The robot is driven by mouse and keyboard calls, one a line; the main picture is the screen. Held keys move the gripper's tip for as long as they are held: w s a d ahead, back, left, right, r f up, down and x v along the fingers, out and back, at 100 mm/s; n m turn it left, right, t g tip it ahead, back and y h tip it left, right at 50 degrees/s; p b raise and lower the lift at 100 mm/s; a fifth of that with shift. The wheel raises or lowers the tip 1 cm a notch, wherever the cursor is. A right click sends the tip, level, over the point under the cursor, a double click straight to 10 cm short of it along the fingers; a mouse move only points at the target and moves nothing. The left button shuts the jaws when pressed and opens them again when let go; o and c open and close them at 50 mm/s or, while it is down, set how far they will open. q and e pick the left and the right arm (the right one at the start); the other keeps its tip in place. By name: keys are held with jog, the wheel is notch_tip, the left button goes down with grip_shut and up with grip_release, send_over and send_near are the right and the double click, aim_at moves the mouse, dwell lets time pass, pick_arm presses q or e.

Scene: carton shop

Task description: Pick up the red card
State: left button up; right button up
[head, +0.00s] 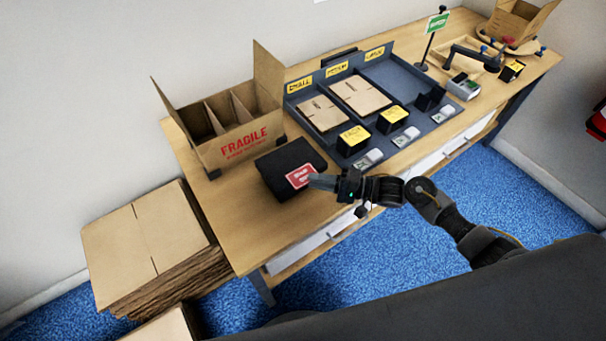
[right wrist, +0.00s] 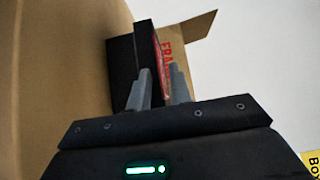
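The red card (head: 299,176) with white print leans at the front of a black block-like holder (head: 283,160) on the table, beside the large carton. My right gripper (head: 318,182) is at the card's lower right edge. In the right wrist view the fingers of my right gripper (right wrist: 160,95) stand apart, and the card (right wrist: 160,62) shows edge-on as a thin red strip in line with the gap between them. The black holder (right wrist: 123,65) is left of the card there. Contact between fingers and card cannot be made out. My left gripper is not in view.
An open carton (head: 235,145) marked FRAGILE stands behind the holder. A dark tray (head: 400,75) with flat cartons and labelled black boxes lies to the right. A green sign (head: 437,21) stands farther back. Stacked cardboard (head: 150,240) is on the floor at left.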

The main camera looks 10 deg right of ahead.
grip_shut()
jog(key=shift+r, duration=0.15)
jog(key=shift+r, duration=0.2)
jog(key=s+d+r, duration=0.5)
jog(key=d+r, duration=0.7)
jog(key=d, duration=0.1)
jog(key=shift+s+r, duration=0.2)
